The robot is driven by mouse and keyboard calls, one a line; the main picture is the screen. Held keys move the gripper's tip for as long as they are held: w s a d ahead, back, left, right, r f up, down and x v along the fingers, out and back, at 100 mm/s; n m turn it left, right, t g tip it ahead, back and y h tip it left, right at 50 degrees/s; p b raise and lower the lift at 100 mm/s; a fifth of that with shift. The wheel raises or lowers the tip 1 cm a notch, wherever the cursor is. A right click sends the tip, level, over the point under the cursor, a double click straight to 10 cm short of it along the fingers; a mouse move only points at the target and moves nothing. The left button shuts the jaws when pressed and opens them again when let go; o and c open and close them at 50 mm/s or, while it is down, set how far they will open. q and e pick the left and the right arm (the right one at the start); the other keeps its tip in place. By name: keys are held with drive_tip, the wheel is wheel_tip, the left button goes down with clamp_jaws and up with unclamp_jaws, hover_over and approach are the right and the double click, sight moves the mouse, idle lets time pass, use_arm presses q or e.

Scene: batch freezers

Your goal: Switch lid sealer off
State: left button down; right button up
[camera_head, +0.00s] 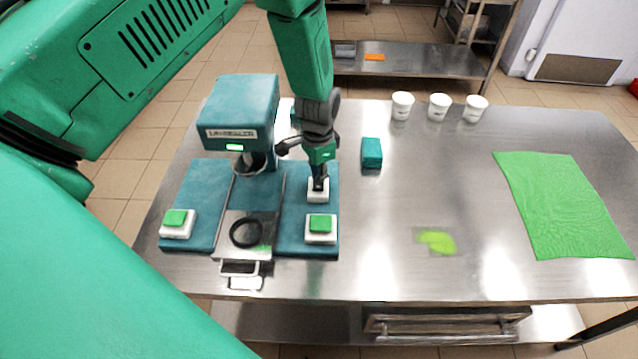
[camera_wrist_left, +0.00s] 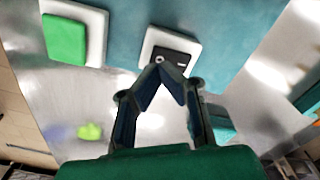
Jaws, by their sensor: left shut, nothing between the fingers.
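The teal lid sealer (camera_head: 240,105) stands on the left part of the steel table, with a lit green indicator (camera_head: 235,147) on its front. Its base has a green button at the left (camera_head: 176,217) and another at the right (camera_head: 320,223), each on a white block. Behind the right button is a white block (camera_head: 318,195) with a black rocker switch, clear in the left wrist view (camera_wrist_left: 168,57). My left gripper (camera_head: 319,184) points down with its fingertips shut and empty, at the switch; the tips overlap the black rocker in the left wrist view (camera_wrist_left: 160,68). Contact is hard to tell. My right gripper is not seen.
A small teal block (camera_head: 372,153) lies right of the sealer. White cups (camera_head: 438,107) stand at the back edge. A green cloth (camera_head: 560,205) lies at the right, and a yellow-green patch (camera_head: 436,242) nearer the front. The middle of the table is mostly clear.

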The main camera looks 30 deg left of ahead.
sight(318, 187)
use_arm(q)
drive_tip(key=shift+f+b, duration=0.9)
drive_tip(key=shift+f, duration=0.5)
idle(0.5)
drive_tip(key=shift+r, duration=0.1)
drive_tip(key=shift+r+p, duration=2.75)
drive_tip(key=shift+r, duration=0.7)
drive_tip(key=shift+f, duration=0.1)
drive_tip(key=shift+s, duration=0.1)
